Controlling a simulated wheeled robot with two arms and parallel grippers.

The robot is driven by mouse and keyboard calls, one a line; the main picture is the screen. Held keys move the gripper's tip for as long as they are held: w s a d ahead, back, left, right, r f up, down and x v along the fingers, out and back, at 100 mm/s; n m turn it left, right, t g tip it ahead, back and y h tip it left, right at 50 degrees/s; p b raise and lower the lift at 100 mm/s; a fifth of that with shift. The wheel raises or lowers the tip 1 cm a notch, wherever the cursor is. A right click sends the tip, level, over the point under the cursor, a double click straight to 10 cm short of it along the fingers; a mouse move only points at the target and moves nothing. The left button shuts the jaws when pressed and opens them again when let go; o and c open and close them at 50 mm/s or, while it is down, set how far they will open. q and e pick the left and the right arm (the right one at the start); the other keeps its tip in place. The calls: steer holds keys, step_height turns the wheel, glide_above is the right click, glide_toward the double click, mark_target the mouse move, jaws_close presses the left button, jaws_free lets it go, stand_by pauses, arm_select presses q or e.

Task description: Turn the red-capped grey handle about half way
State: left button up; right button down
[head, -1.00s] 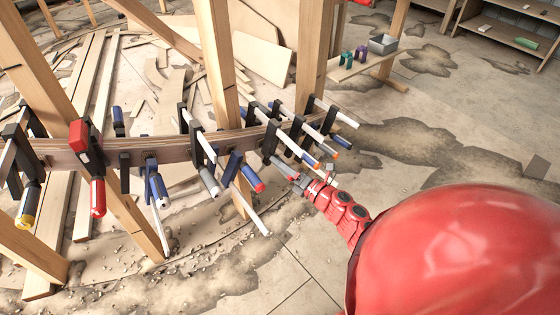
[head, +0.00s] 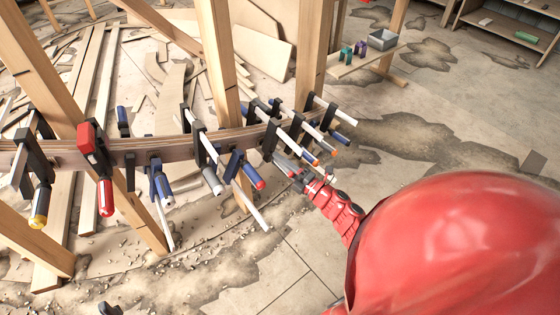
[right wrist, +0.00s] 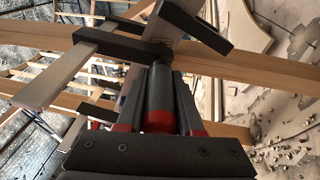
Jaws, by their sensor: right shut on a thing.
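The red-capped grey handle (head: 284,165) belongs to a clamp on the curved wooden stringer (head: 232,139), right of the middle in the head view. My right gripper (head: 298,180) is at its red end. In the right wrist view the grey handle (right wrist: 160,95) points away from the camera, with its red cap close to the palm. The fingers of the right gripper (right wrist: 159,108) lie along both sides of it, shut on it. A small dark shape (head: 110,309) at the bottom edge of the head view may be my left gripper; its jaws are not clear.
Several other clamps with blue, yellow and red handles line the stringer, some close beside the gripped handle. Wooden posts (head: 216,60) stand behind and in front. A low bench (head: 360,62) with a grey box stands at the back. The floor to the right is open.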

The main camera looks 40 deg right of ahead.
steer(key=shift+f, duration=0.1)
steer(key=c, duration=0.5)
jaws_free()
steer(key=shift+c, duration=0.2)
steer(key=p+v, duration=0.3)
steer(key=v, duration=1.4)
steer(key=shift+s, duration=0.2)
